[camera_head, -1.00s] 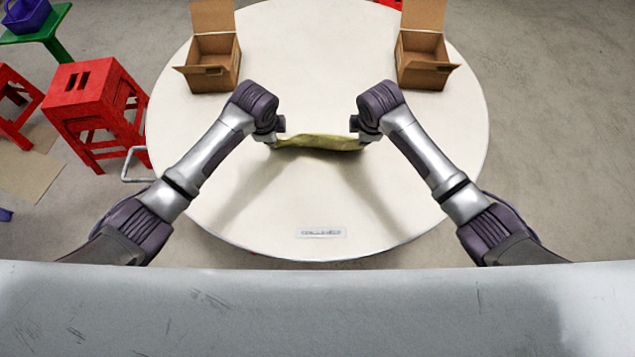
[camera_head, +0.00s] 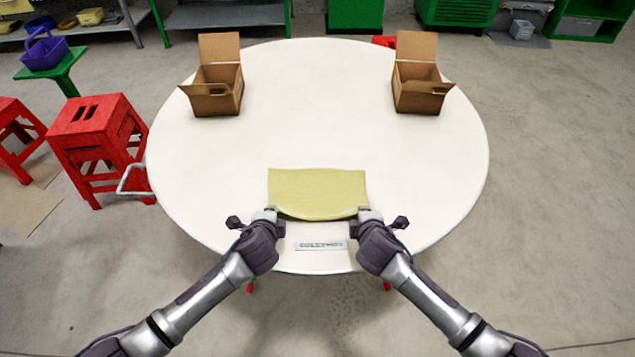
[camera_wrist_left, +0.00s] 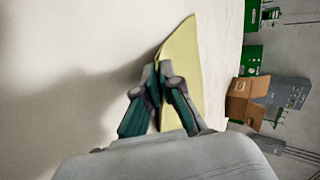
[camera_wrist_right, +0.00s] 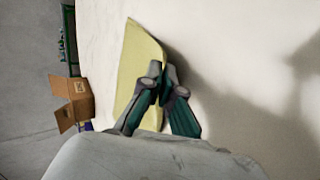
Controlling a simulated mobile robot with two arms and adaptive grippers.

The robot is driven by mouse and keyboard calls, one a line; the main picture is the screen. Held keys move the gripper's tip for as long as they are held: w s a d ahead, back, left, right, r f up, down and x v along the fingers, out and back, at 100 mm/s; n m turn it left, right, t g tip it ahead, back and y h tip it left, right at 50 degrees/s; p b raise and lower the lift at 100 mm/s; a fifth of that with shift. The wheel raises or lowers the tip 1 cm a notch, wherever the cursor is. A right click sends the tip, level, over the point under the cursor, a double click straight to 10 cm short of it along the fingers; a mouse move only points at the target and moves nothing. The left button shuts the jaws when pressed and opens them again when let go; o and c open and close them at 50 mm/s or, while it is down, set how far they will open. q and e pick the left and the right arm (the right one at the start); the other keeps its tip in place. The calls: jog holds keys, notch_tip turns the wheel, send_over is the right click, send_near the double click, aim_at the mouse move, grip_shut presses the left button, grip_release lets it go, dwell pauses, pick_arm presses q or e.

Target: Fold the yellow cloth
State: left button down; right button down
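The yellow cloth (camera_head: 318,190) lies near the front of the round white table, folded over, with a curved, slightly raised near edge. My left gripper (camera_head: 272,214) is at its near left corner, and my right gripper (camera_head: 364,213) is at its near right corner. In the left wrist view the fingers (camera_wrist_left: 158,72) are closed on the cloth's edge (camera_wrist_left: 180,62). In the right wrist view the fingers (camera_wrist_right: 160,74) are closed on the other corner of the cloth (camera_wrist_right: 138,60). The cloth's underside is hidden.
Two open cardboard boxes stand at the back left (camera_head: 217,98) and back right (camera_head: 418,95) of the table (camera_head: 315,110). A small label strip (camera_head: 320,245) lies at the front edge. A red stool (camera_head: 100,140) stands left of the table. The table's middle is clear.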

pick_arm(q)
jog(key=c, duration=1)
grip_release()
jog(key=shift+c, duration=0.2)
pick_arm(e)
jog(key=c, duration=1)
grip_release()
jog(key=shift+c, duration=0.2)
pick_arm(q)
jog(key=s+r, duration=0.6)
jog(key=r, duration=0.3)
pick_arm(e)
jog(key=s+r, duration=0.6)
jog(key=r, duration=0.3)
